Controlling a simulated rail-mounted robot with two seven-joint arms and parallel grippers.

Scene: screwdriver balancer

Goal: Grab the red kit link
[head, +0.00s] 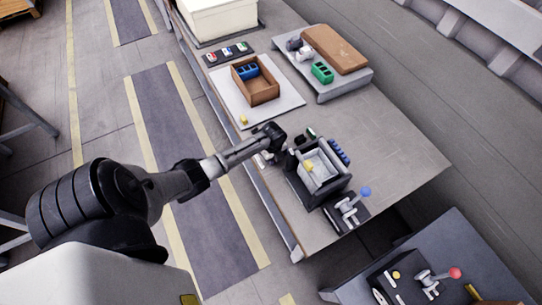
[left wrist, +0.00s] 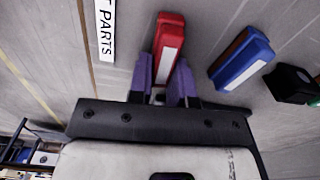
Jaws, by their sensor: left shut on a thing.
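My left gripper (head: 284,158) is at the left edge of the workbench (head: 395,150), beside the grey fixture. In the left wrist view its two purple fingers (left wrist: 166,88) are shut on the red kit link (left wrist: 169,45), a red bar with a white strip along it. The far end of the red link sticks out beyond the fingertips. A blue link (left wrist: 241,58) with a similar white strip lies to the right, apart from the fingers. In the head view I cannot make out the red link at the gripper. My right gripper is not in view.
A brown box (head: 256,88) on a white mat, and a grey tray (head: 350,85) with a green part, stand farther back. The bench's right side is clear.

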